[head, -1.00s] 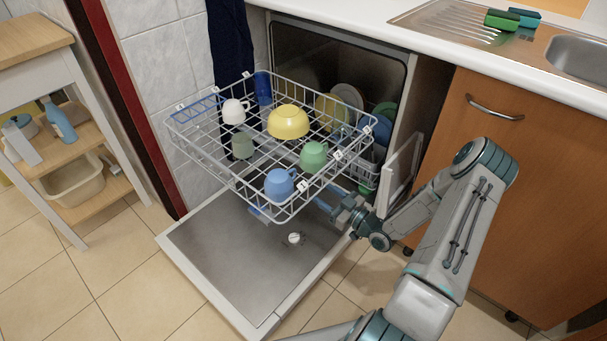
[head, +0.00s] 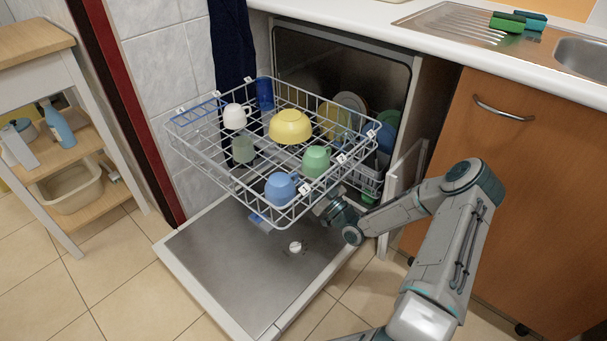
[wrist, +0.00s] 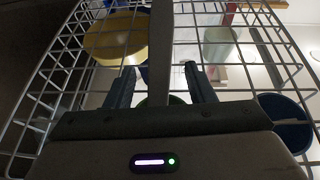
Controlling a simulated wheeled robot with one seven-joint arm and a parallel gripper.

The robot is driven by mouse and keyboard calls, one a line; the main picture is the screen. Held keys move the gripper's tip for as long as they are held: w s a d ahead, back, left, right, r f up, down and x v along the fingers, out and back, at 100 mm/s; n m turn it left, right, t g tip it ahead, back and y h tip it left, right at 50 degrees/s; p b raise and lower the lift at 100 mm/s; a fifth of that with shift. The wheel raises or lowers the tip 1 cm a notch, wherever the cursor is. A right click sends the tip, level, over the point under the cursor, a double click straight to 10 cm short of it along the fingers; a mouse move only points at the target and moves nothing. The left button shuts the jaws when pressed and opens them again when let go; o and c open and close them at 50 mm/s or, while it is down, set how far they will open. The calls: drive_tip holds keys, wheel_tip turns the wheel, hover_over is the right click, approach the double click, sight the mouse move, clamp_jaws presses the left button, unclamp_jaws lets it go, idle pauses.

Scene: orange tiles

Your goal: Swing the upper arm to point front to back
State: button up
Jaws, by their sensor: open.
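The dishwasher's upper rack (head: 215,170) is pulled out over the open door and holds cups and a bowl. A grey bar under the rack, which looks like the upper spray arm (wrist: 160,40), runs up the wrist view between my fingers. A blue-grey end, perhaps of the same arm (head: 260,223), shows below the rack's front corner; most of it is hidden in the head view. My gripper (wrist: 157,70) is open under the rack, with one finger on each side of the bar. I cannot tell whether either finger touches it. The rack hides my fingertips in the head view.
A yellow bowl (head: 290,128), a blue cup (head: 280,188), a green cup (head: 315,160) and a white cup (head: 235,116) sit in the rack. The open door (head: 235,265) lies below. An orange cabinet (head: 530,210) stands at the right.

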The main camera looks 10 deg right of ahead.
drive_tip(key=shift+x, duration=1.25)
clamp_jaws()
drive_tip(key=shift+d, duration=0.1)
